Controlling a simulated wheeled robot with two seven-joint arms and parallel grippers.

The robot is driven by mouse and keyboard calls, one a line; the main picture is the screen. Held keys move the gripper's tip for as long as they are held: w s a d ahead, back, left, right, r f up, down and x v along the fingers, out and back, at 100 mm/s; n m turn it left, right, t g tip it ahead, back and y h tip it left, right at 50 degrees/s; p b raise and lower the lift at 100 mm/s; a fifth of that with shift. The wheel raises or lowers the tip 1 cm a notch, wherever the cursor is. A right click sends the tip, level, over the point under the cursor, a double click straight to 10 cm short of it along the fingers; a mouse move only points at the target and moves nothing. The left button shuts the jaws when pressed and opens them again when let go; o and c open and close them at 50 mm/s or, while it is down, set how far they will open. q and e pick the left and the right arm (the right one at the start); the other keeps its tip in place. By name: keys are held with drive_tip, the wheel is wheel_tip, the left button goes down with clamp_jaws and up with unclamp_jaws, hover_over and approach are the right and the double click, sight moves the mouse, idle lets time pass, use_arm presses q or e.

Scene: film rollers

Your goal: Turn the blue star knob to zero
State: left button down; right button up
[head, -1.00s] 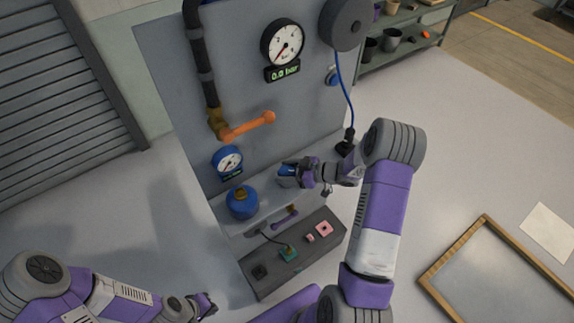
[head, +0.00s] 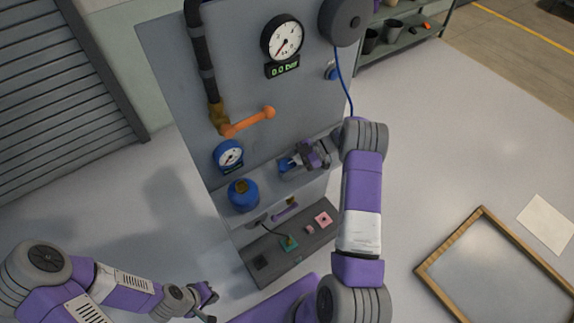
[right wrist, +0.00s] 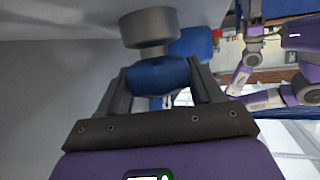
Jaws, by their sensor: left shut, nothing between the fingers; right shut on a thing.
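My right gripper (head: 291,163) is shut on a blue knob (head: 284,167) at the ledge of the grey panel. In the right wrist view, the blue knob (right wrist: 160,76) sits between the two fingers (right wrist: 160,85), against a round grey metal piece (right wrist: 148,28). The fingers hide the knob's sides, so I cannot see its star shape or any zero mark. The large white gauge (head: 282,38) has a green display below it (head: 283,68) that reads 0.0 bar. My left gripper (head: 206,297) is shut and empty, low and away from the panel.
An orange lever (head: 249,122) juts out from a dark pipe (head: 206,65). A small blue gauge (head: 228,155) hangs above a blue canister (head: 243,195). A grey box with small parts (head: 270,270) stands below. A wood-framed board (head: 447,243) lies at right.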

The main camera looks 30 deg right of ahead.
idle(0.4)
drive_tip(key=o, duration=1)
drive_tip(key=shift+a, duration=0.1)
drive_tip(key=shift+c, duration=0.2)
drive_tip(key=v, duration=0.7)
drive_tip(key=shift+s+d, duration=0.1)
drive_tip(key=shift+d, duration=0.2)
